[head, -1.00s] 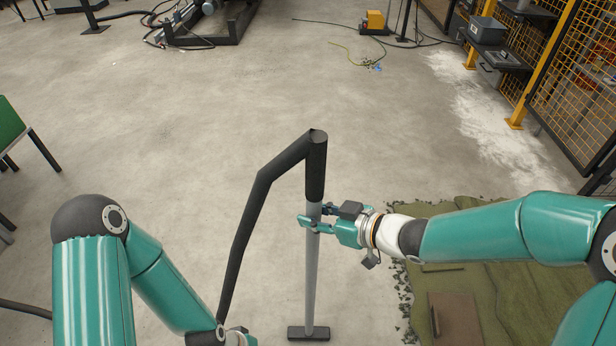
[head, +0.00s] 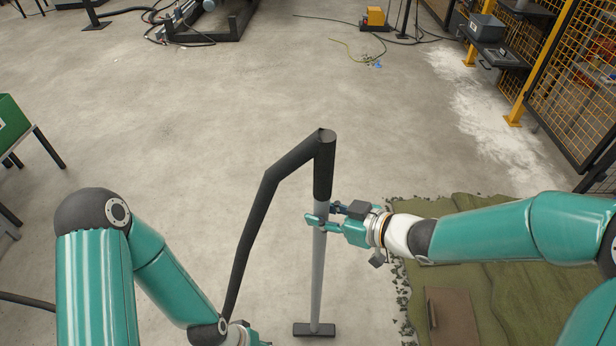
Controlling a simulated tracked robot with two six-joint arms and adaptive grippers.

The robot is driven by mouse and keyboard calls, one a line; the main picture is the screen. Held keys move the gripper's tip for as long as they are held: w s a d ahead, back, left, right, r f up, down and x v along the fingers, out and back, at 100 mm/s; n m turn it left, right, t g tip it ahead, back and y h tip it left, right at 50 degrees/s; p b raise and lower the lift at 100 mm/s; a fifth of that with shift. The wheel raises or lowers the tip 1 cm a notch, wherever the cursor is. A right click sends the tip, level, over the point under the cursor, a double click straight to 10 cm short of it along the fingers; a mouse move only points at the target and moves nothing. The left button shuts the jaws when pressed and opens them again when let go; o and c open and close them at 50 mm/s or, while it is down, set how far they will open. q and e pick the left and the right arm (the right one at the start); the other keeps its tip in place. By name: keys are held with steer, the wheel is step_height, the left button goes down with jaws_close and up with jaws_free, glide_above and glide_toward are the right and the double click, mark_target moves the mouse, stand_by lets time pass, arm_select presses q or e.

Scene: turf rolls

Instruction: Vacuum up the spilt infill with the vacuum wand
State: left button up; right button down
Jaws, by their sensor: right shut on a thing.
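The vacuum wand (head: 318,270) stands nearly upright, a grey tube with a black grip at the top and a flat dark floor head at its foot. A black hose (head: 262,215) bends down from its top to the lower left. My right gripper (head: 317,219) is shut on the tube just below the black grip. Dark crumbs, apparently the spilt infill (head: 400,272), lie along the left edge of the green turf. The floor head is left of these crumbs, apart from them. My left forearm reaches the bottom edge; its fingers are out of the picture.
The turf (head: 475,282) lies at lower right with a brown board (head: 453,318) on it. A pale powdery patch (head: 480,110) lies near the yellow mesh fence (head: 560,80). A green-topped table (head: 12,122) stands at left. The middle floor is clear; cables lie farther back.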

mark_target(329, 199)
step_height(329, 199, up, 3)
steer(key=shift+s+a+r+p, duration=0.1)
steer(key=shift+s+a+p, duration=0.05)
steer(key=shift+p, duration=0.95)
step_height(329, 199, up, 2)
steer(key=shift+r+p, duration=0.15)
steer(key=shift+p, duration=1)
